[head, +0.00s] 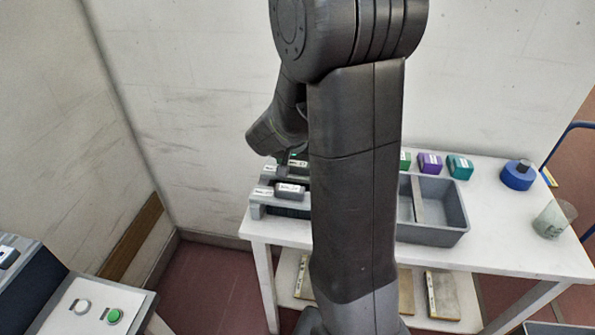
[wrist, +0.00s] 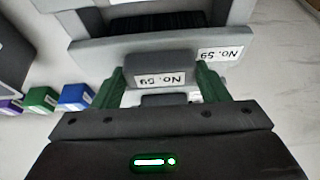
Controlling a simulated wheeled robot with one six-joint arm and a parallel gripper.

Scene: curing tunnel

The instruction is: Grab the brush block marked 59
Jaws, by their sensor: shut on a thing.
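In the wrist view, a dark grey brush block (wrist: 159,64) with a white label reading "No. 59" upside down sits between the green fingers of my gripper (wrist: 161,74). The fingers touch both its ends, and my gripper is shut on it. Just beyond it is a grey holder (wrist: 110,51) with its own "No. 59" label and a dark slot. I cannot tell whether the block touches the holder. In the head view, my gripper (head: 289,157) is small and partly hidden by my arm, over the rear holder at the table's left end.
Another labelled block (head: 290,190) sits on the front holder (head: 259,205). A grey divided tray (head: 434,238), purple block (head: 429,163), teal block (head: 460,167), blue round item (head: 518,175) and clear cup (head: 553,219) stand rightward on the white table (head: 500,240). A wall is behind.

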